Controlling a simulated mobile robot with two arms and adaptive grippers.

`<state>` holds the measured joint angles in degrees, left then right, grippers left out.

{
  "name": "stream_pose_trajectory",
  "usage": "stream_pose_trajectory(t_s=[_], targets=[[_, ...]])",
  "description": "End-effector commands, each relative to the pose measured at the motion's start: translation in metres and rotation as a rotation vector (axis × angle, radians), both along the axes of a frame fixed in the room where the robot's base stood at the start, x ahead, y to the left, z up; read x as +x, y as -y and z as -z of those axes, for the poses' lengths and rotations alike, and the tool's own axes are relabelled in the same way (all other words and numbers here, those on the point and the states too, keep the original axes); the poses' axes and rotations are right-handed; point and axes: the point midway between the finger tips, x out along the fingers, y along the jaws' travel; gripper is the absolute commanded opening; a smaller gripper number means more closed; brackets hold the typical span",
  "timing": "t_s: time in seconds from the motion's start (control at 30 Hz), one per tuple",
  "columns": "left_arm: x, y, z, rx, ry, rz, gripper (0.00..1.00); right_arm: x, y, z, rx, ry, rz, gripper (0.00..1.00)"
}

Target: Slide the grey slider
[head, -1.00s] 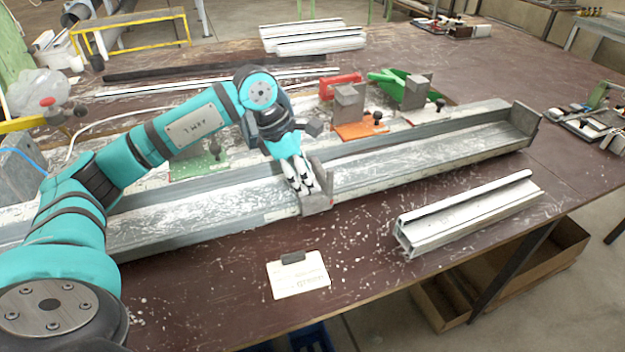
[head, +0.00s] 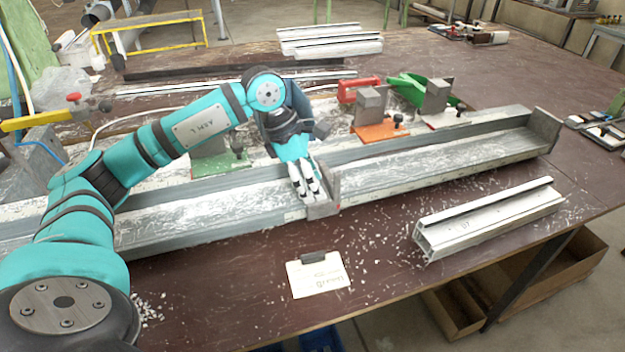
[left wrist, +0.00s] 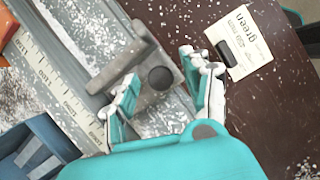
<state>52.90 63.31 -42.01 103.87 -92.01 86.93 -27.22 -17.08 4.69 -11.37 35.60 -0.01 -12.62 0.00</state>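The grey slider (head: 324,208) sits across the long metal rail (head: 440,160), near the middle of its length. Its upright plate stands to the right of my left gripper (head: 309,192) in the head view. In the left wrist view the slider's block with a dark round knob (left wrist: 160,78) lies between the two fingers of my left gripper (left wrist: 162,68). The fingertips' lower contact is partly hidden. My right gripper is in neither view.
An end plate (head: 543,130) closes the rail's right end. Orange (head: 380,131) and green (head: 221,164) clamp bases stand behind the rail. A clipboard (head: 318,274) with the word "green" and a loose aluminium profile (head: 490,220) lie in front. White chips are scattered on the table.

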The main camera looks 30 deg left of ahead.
Motion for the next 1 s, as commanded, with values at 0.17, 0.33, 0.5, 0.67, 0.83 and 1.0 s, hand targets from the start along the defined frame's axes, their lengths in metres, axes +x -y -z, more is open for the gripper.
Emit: stream_pose_trajectory(t_s=[0.17, 0.33, 0.5, 0.67, 0.83, 1.0], targets=[[0.000, 0.000, -0.001, 0.000, 0.000, 0.000, 0.49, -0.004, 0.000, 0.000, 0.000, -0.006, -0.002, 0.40], [-0.003, -0.006, -0.019, 0.000, 0.003, -0.001, 0.49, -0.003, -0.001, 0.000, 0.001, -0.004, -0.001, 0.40], [-0.010, -0.019, -0.052, 0.001, 0.005, -0.002, 0.49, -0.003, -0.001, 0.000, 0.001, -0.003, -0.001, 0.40], [-0.016, -0.030, -0.082, -0.001, 0.004, -0.001, 0.49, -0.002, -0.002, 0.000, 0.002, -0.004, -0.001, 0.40], [-0.021, -0.037, -0.103, -0.001, 0.002, 0.000, 0.49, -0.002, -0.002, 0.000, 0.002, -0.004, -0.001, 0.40], [-0.023, -0.040, -0.111, 0.000, 0.000, -0.001, 0.49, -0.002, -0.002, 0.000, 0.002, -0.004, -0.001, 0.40]])
